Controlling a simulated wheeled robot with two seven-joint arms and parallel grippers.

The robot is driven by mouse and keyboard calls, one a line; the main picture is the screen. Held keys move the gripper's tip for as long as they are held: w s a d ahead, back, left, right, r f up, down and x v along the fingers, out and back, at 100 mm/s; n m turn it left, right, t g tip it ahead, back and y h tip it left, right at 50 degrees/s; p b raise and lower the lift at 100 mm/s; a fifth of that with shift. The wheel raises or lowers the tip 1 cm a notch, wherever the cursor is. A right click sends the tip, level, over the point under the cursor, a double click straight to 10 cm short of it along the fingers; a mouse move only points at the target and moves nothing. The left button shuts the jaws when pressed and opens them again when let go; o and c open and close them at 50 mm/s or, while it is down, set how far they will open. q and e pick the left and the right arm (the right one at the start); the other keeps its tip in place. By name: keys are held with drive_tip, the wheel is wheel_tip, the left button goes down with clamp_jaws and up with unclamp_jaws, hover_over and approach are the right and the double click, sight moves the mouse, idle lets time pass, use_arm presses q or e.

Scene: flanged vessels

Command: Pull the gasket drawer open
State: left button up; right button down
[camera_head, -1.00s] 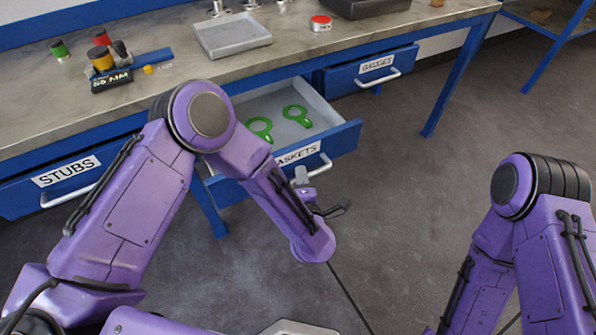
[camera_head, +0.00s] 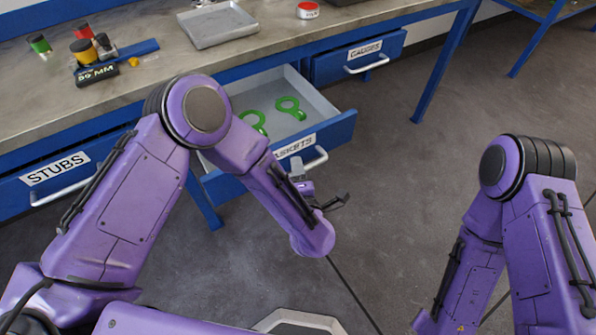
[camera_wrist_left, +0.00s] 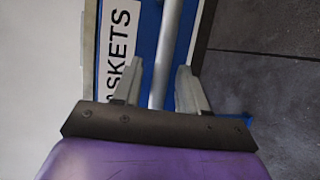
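The gasket drawer (camera_head: 325,129) is a blue drawer with a pale inside and a partly hidden "GASKETS" label. It stands well out from under the bench, with green ring-shaped gaskets (camera_head: 290,107) inside. My left gripper (camera_head: 298,172) is at its silver bar handle (camera_head: 317,160). In the left wrist view, the two grey fingers (camera_wrist_left: 158,92) are apart, one on each side of the handle (camera_wrist_left: 168,40). The handle runs between them, with a gap beside the left finger; contact on the right is unclear. My right arm is at the right, its gripper out of view.
The stubs drawer (camera_head: 40,178) and gauges drawer (camera_head: 357,58) are shut or nearly so. The workbench (camera_head: 160,75) holds a grey tray (camera_head: 217,25), a red-topped can (camera_head: 307,10) and colored cylinders. The floor (camera_head: 410,140) at the right is clear.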

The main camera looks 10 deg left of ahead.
use_arm(q)
drive_tip(key=v, duration=1)
drive_tip(key=shift+s, duration=0.25)
drive_tip(key=shift+r, duration=0.1)
drive_tip(key=s+a+f+m+g+h+p, duration=0.15)
drive_tip(key=a+f+m+g+h, duration=0.3)
drive_tip(key=f+m, duration=0.7)
drive_tip(key=s+a+f+m+g+y+p, duration=0.1)
drive_tip(key=s+a+f+m+g, duration=0.1)
drive_tip(key=s+a, duration=0.6)
drive_tip(key=s+a+f+m+g+y+p, duration=0.1)
drive_tip(key=s+a+m+g+y, duration=0.1)
drive_tip(key=s+a+g, duration=0.3)
drive_tip(key=s+a, duration=0.4)
drive_tip(key=a, duration=0.4)
drive_tip(key=shift+a+f, duration=0.25)
drive_tip(key=shift+f, duration=0.1)
